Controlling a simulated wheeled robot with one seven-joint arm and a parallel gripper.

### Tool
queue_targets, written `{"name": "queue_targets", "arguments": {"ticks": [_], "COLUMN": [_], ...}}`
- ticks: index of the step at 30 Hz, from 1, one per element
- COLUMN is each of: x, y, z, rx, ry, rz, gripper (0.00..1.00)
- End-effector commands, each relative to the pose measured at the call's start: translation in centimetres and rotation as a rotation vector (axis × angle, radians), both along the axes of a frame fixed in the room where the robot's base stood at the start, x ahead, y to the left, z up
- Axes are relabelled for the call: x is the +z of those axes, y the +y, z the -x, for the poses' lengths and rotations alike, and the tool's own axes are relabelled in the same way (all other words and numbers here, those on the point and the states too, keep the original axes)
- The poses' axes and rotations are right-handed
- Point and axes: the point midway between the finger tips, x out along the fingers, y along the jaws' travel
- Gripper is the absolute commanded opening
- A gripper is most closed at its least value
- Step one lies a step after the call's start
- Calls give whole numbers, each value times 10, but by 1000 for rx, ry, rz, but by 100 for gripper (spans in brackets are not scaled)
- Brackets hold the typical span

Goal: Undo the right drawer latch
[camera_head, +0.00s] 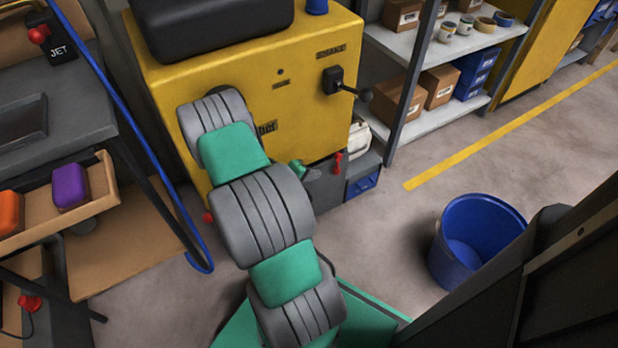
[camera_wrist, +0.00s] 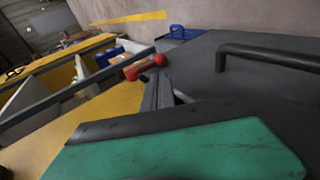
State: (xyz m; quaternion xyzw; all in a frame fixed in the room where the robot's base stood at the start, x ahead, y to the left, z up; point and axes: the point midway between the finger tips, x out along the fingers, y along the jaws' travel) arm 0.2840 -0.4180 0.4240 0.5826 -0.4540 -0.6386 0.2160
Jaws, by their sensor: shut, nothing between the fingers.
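The right drawer latch is a small red lever (camera_head: 337,164) at the right end of the grey drawer front (camera_head: 322,188), under the yellow machine. In the wrist view the red lever (camera_wrist: 136,70) has a round red knob at one end, just beyond my fingertips. My gripper (camera_wrist: 158,88) is shut and empty, its dark fingers pointing at the latch close to the knob. I cannot tell whether they touch. In the head view my gripper (camera_head: 308,171) is small and partly hidden behind my arm, just left of the latch. A black drawer handle (camera_wrist: 268,55) is at the right in the wrist view.
A blue bucket (camera_head: 478,240) stands on open floor. Shelves (camera_head: 430,120) with boxes stand at the back right. A workbench with a wooden tray (camera_head: 100,205) is at left, with a blue hose (camera_head: 150,150) beside it.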

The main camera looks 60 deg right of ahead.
Motion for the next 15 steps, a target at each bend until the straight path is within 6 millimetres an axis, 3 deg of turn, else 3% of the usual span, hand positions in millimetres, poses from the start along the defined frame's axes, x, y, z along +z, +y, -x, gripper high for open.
{"name": "queue_targets", "arguments": {"ticks": [1, 9, 15], "x": [-11, -42, -48], "y": [-10, -54, -69], "z": [4, 16, 19], "rx": [-5, -3, 0], "ry": [0, 0, 0], "rz": [0, -1, 0], "gripper": [0, 0, 0]}}
